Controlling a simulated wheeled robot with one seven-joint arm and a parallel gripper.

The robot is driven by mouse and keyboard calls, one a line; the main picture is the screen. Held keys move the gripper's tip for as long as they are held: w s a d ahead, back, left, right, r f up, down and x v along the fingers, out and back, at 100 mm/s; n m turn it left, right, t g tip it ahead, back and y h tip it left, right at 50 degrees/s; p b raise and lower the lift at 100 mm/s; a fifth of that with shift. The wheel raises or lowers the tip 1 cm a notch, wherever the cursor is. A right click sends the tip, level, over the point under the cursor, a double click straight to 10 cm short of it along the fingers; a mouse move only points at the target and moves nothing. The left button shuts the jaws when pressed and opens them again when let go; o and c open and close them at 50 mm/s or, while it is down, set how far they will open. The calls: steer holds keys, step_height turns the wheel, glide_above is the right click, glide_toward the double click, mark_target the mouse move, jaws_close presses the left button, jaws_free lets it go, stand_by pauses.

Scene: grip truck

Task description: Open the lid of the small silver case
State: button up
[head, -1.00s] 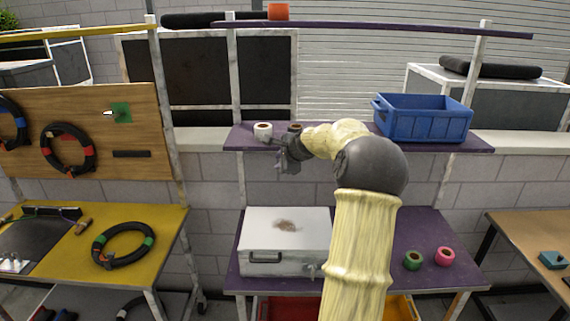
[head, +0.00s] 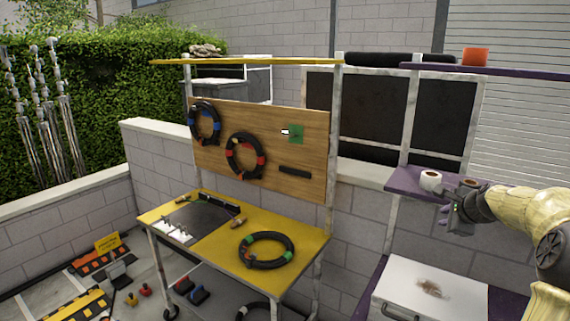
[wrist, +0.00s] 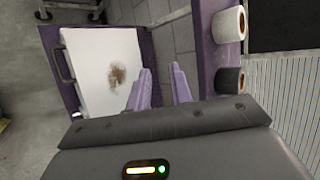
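The small silver case (head: 428,292) lies on the lower purple shelf at the bottom right of the head view, cut off by the frame's edge. Its lid is shut and has a brown stain. In the wrist view the case (wrist: 92,75) is at the left, with its handle (wrist: 63,62) on its left side. My gripper (head: 450,214) is above and behind the case, by the upper purple shelf. In the wrist view my gripper's two purple fingers (wrist: 160,88) are apart with nothing between them.
Two tape rolls, one white (head: 431,181) and one dark (wrist: 229,80), stand on the upper purple shelf (head: 405,183) close to my gripper. A yellow table (head: 190,255) with a black cable coil (head: 266,250) stands left of the case. A wooden board (head: 310,150) rises behind it.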

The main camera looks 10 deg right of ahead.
steer(key=s+a+f+n+g+y, duration=0.1)
steer(key=s+a+f+n, duration=0.2)
steer(key=a, duration=0.5)
steer(key=s+a+f+n+g, duration=0.1)
steer(key=a+f+n+g, duration=0.2)
steer(key=a, duration=0.4)
steer(key=s+a+f+n+y, duration=0.1)
steer(key=s+a+f+n, duration=0.1)
steer(key=a+f+n, duration=0.45)
steer(key=s+a+f+n+g, duration=0.3)
steer(key=s+a+n, duration=0.7)
steer(key=s+a, duration=0.4)
steer(key=s+f, duration=0.1)
steer(key=s, duration=0.4)
steer(key=shift+n, duration=0.35)
steer(key=shift+w+f, duration=0.1)
jaws_close()
